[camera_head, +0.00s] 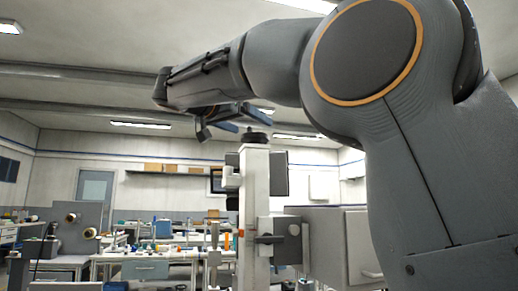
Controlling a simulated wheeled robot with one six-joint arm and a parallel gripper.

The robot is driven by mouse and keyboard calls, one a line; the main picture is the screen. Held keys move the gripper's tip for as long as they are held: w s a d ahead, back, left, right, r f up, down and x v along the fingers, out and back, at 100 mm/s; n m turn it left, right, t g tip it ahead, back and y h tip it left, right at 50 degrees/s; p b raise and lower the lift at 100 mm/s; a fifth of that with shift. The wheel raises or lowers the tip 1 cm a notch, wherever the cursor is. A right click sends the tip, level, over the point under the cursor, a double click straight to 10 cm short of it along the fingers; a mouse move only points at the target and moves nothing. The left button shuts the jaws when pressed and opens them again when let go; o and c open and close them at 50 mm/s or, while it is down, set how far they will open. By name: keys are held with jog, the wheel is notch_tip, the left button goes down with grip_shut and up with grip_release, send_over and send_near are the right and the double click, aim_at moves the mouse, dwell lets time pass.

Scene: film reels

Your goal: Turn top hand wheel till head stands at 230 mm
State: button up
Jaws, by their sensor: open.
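The top hand wheel (256,137) is a small dark knob on top of a pale upright column (255,195). My gripper (232,127) is above and to the left of the wheel, its dark fingers with blue pads apart and empty. The right finger overlaps the view just above the wheel; I cannot tell whether it touches. A pale fitting with a dark lower part (232,185) sits on the column's left side; I cannot tell whether it is the head. No millimetre scale can be read.
A grey box (340,240) and a side lever (268,239) stand beside the column's lower part. Behind are workbenches (145,268) with many small items, and reels (72,217) at left. The air left of the column is clear. My arm covers the right side.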

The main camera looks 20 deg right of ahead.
aim_at(246, 134)
jog(key=shift+w+f, duration=0.25)
jog(key=shift+w, duration=0.05)
jog(key=shift+f+b, duration=0.5)
jog(key=shift+b, duration=0.2)
jog(key=shift+w+f+b, duration=0.3)
jog(key=shift+f+b, duration=0.35)
jog(key=p+x, duration=0.1)
jog(key=x, duration=0.6)
jog(key=shift+w+d, duration=0.15)
jog(key=shift+d, duration=0.2)
jog(key=c, duration=1.1)
jog(key=shift+o, duration=0.2)
jog(key=shift+m+g+h, duration=0.3)
jog(key=shift+g, duration=0.1)
